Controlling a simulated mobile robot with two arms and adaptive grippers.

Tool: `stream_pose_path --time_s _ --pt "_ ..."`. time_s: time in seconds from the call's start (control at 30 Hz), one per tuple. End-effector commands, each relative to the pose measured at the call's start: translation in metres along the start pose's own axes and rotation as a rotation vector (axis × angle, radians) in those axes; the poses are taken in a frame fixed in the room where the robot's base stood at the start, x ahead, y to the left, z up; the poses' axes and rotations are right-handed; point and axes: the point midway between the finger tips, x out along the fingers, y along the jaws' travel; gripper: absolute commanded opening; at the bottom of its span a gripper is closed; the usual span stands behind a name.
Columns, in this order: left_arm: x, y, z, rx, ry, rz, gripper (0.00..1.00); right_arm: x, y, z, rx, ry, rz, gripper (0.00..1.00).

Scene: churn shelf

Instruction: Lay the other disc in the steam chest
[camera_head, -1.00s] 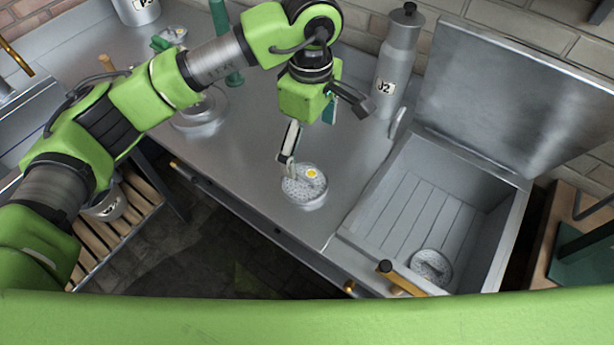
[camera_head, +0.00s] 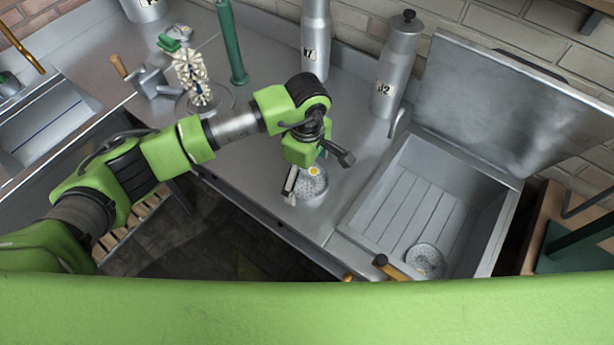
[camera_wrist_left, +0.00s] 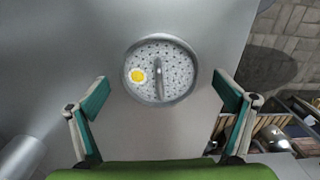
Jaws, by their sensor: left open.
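A round, speckled metal disc (camera_head: 314,187) with a yellow spot and a raised bar across its middle lies on the steel counter. It also shows in the left wrist view (camera_wrist_left: 176,62), ahead of the fingers. My left gripper (camera_head: 317,174) is open just over this disc, and hides part of it in the head view. In the wrist view its green-padded fingers (camera_wrist_left: 163,92) are spread wide either side, with nothing between them. The steam chest (camera_head: 440,166) stands open at the right. A similar disc (camera_head: 426,260) lies on its slatted floor at the near end. My right gripper is not in view.
The chest's raised lid (camera_head: 510,110) leans back by the brick wall. Metal churns marked J2 (camera_head: 394,70) and J7 (camera_head: 316,40) stand behind. A green post (camera_head: 232,45) and a pale beaded stack (camera_head: 191,75) stand at the left. A brass-coloured handle (camera_head: 402,272) fronts the chest.

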Motion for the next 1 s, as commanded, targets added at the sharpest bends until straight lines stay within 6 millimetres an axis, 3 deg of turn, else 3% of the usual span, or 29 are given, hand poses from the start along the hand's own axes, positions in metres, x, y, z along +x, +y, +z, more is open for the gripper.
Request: stream_pose_path --time_s 0.17,0.3,0.33,0.77,1.0 --pt "0.0 0.0 0.0 0.001 0.0 0.0 0.93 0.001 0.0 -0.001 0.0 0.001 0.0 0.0" --pt "0.0 0.0 0.0 0.0 0.0 0.0 0.57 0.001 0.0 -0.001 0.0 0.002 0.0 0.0" --pt "0.0 0.0 0.0 0.0 0.0 0.0 0.53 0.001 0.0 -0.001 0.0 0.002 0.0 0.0" --pt "-0.005 0.001 0.0 0.0 -0.001 0.001 0.49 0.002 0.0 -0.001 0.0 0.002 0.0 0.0" --pt "-0.035 -0.002 0.002 0.003 0.0 0.005 0.49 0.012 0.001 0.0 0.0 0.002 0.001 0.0"
